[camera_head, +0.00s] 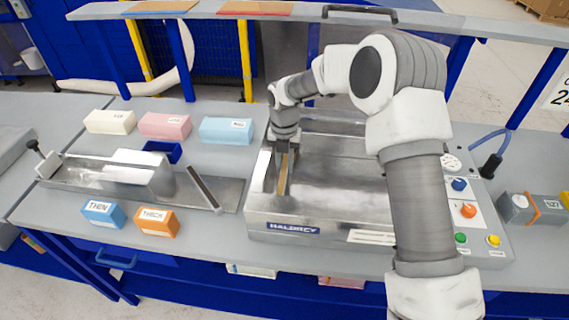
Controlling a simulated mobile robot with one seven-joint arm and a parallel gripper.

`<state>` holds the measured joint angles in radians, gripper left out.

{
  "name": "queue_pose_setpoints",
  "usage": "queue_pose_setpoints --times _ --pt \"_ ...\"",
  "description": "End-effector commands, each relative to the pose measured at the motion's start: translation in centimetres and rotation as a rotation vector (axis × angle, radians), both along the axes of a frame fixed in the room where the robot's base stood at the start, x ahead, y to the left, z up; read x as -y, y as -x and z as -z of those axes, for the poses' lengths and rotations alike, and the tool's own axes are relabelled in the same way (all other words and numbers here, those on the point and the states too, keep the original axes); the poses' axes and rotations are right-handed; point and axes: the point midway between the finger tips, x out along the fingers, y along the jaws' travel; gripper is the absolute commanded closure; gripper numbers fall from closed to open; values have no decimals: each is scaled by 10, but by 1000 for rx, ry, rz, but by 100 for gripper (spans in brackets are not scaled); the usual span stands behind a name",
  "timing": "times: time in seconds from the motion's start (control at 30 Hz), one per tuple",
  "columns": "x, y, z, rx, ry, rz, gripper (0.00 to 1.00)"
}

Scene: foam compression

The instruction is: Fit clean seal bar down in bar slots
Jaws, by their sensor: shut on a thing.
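My gripper (286,147) points down at the left end of the steel vacuum sealer (335,180), labelled HALDREY. It is shut on a long, narrow tan bar (283,178), which appears to be the clean seal bar. The bar runs front to back along the sealer chamber's left side. The bar slots are too small or hidden to make out, and I cannot tell whether the bar is seated or just above them. A second, dark-topped bar (204,188) lies slanted on a grey plate left of the sealer.
Cream (110,121), pink (165,126) and light blue (227,130) blocks stand at the back left. A steel trough (110,175) and blue THIN (104,213) and orange THICK (157,220) blocks are left. A control panel (465,205) is right. My arm hides part of the chamber.

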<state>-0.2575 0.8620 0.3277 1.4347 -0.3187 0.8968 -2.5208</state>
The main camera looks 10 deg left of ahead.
Motion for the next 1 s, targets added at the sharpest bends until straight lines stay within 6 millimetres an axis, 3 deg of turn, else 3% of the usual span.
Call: queue_pose_setpoints --times 0.9,0.93,1.0 --pt "0 0 29 0 0 0 100" --pt "0 0 28 1 0 0 72" --pt "0 0 27 1 0 0 60"
